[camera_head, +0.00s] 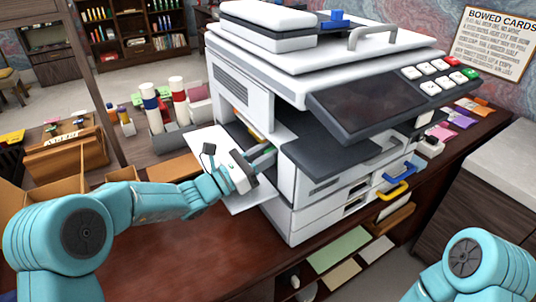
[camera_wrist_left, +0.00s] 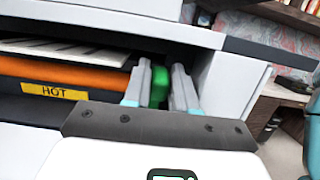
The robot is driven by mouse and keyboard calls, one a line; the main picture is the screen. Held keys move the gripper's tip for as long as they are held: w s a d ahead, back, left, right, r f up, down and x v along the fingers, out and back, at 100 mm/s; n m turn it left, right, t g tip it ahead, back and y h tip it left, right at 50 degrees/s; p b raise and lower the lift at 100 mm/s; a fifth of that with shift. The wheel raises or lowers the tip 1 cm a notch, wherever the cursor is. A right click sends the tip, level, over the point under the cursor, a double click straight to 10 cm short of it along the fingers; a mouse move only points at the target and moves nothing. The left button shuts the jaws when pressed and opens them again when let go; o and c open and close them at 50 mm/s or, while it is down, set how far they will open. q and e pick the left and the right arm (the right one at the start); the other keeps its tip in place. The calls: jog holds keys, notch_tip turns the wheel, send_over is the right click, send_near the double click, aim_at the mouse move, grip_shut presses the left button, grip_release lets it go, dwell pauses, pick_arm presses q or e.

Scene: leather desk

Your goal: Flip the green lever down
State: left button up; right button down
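The green lever (camera_wrist_left: 159,86) shows in the left wrist view, inside the opened side of the white printer (camera_head: 247,90). My left gripper (camera_wrist_left: 160,84) reaches into that opening, with one finger on each side of the lever. The lever fills most of the gap between the fingers; whether they press on it is unclear. The lever's lower part is hidden behind the gripper body. In the head view my left gripper (camera_head: 258,155) is at the printer's side, above a lowered white door panel (camera_head: 248,203). My right gripper is out of view; only part of that arm shows at bottom right.
An orange roller (camera_wrist_left: 60,72) with a yellow HOT label (camera_wrist_left: 54,91) lies left of the lever in the wrist view. The printer's white side wall (camera_wrist_left: 232,85) stands close on the right. Bottles (camera_head: 165,105) and cardboard boxes (camera_head: 40,190) stand left of the printer.

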pick_arm(q)
jog(key=shift+o, duration=1.4)
jog(key=shift+s+a+f, duration=0.1)
jog(key=shift+a, duration=0.1)
jog(key=r+b+v, duration=0.1)
jog(key=r+v, duration=0.2)
jog(key=v, duration=0.9)
jog(key=shift+s+a+b, duration=0.3)
jog(key=shift+s+a, duration=0.1)
jog(key=shift+a, duration=0.05)
jog(key=shift+f, duration=0.15)
